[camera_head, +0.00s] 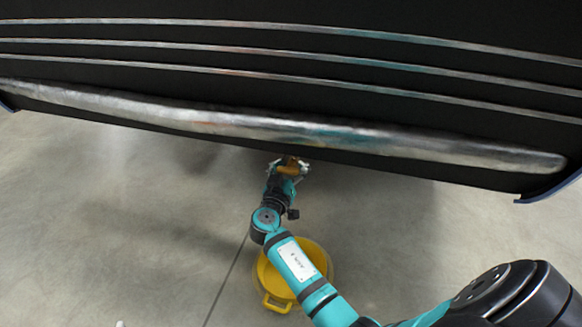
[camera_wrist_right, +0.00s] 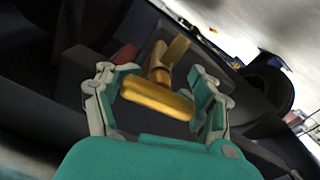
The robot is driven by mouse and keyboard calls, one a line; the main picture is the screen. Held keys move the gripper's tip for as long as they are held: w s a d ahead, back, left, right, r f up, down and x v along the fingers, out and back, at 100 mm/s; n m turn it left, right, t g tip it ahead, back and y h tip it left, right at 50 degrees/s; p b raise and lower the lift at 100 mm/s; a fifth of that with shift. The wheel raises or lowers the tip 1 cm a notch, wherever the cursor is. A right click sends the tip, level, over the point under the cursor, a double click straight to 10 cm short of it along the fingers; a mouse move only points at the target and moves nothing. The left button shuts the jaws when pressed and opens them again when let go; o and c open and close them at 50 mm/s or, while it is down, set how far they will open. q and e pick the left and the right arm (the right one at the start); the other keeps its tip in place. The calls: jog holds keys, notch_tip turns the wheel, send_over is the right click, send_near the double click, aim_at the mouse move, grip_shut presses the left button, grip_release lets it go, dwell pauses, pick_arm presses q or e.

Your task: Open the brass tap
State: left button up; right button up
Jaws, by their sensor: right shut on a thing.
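The brass tap (camera_head: 290,169) sits low under the front edge of a large dark body in the head view. In the right wrist view its yellow-gold bar handle (camera_wrist_right: 157,98) lies across between the fingers, with the stem and body (camera_wrist_right: 163,62) behind it. My right gripper (camera_head: 288,166) is at the tap, with a finger on each side of the handle; it also shows in the right wrist view (camera_wrist_right: 158,92). It is shut on the handle. The handle is tilted slightly in the wrist view. My left gripper is not in view.
A yellow bucket (camera_head: 320,256) stands on the concrete floor below my right arm. The large dark body (camera_head: 300,100) with metallic strips overhangs the tap. The floor to the left and right is clear.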

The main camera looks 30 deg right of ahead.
jog(key=n, duration=0.2)
jog(key=shift+a+n, duration=0.1)
jog(key=shift+n, duration=1)
jog(key=n+p, duration=0.2)
jog(key=n, duration=0.4)
jog(key=shift+n, duration=0.3)
jog(key=n+p, duration=0.2)
jog(key=n, duration=0.2)
jog(key=shift+s+n, duration=0.1)
jog(key=shift+n, duration=0.2)
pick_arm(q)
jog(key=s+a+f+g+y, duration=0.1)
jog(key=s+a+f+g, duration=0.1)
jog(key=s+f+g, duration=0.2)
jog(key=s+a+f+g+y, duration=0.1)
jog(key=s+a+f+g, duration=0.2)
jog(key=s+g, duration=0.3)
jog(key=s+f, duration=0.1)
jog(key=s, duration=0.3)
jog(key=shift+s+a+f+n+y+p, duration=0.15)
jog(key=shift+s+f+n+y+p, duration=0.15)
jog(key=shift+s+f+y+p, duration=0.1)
pick_arm(e)
jog(key=shift+n, duration=0.6)
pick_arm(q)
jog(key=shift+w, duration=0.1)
pick_arm(e)
jog(key=shift+f, duration=0.15)
